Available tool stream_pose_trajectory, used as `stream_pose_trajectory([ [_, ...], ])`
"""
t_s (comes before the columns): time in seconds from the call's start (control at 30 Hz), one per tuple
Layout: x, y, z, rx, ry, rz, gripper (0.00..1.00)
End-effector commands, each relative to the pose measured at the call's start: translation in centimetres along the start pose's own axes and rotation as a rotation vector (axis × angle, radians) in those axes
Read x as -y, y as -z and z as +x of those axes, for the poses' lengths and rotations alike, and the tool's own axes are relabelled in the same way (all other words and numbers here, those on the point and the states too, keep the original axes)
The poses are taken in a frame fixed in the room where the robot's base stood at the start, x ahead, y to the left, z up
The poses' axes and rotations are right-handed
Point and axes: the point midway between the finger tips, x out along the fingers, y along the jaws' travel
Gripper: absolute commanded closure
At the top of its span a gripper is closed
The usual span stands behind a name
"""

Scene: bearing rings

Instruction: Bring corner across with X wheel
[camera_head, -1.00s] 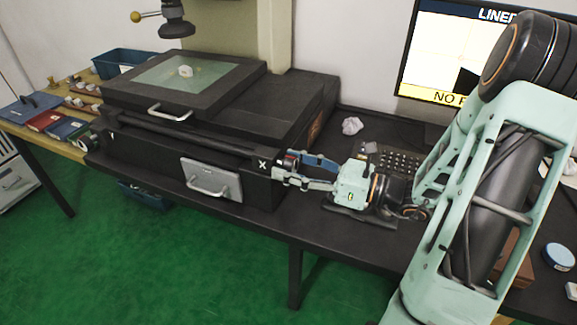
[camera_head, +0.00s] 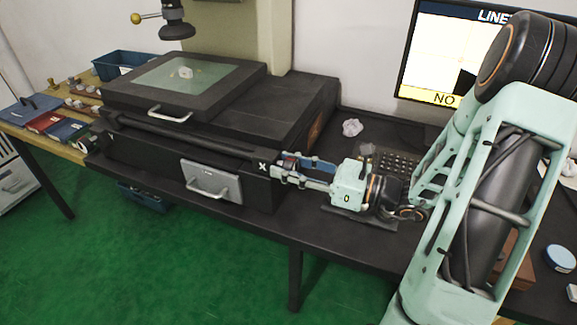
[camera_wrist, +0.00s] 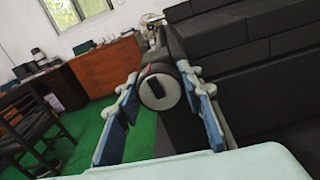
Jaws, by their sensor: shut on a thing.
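The X wheel (camera_wrist: 160,90) is a dark round knob with a grey face and a black mark, on the side of the black stage base beside the white X. In the wrist view it sits between the blue-padded fingers of my gripper (camera_wrist: 160,80). In the head view my gripper (camera_head: 288,167) is shut on the wheel, and the fingers hide most of it. A small whitish part (camera_head: 184,72) lies on the glass plate (camera_head: 160,78) of the black stage, under the lens. The monitor (camera_head: 440,50) is partly hidden by my arm.
The stage base has a grey front panel with a handle (camera_head: 207,190). A keypad (camera_head: 398,163) and crumpled paper (camera_head: 352,127) lie on the black table behind my gripper. A blue bin (camera_head: 120,64) and several small items stand at the left. Green floor is clear in front.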

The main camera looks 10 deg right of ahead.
Motion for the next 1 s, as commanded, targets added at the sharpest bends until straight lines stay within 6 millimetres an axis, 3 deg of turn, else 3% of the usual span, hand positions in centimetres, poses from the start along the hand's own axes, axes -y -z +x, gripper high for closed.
stream_pose_trajectory([
  [0.37, 0.0, 0.0, 0.0, 0.000, 0.000, -0.056, 0.90],
  [0.4, 0.0, 0.0, 0.0, 0.000, 0.000, -0.055, 0.65],
  [0.57, 0.0, 0.0, 0.0, 0.000, 0.000, -0.055, 0.47],
  [0.87, 0.0, 0.0, -0.2, 0.000, 0.001, -0.055, 0.47],
  [1.0, 0.1, 0.0, -1.5, -0.002, 0.004, -0.056, 0.47],
])
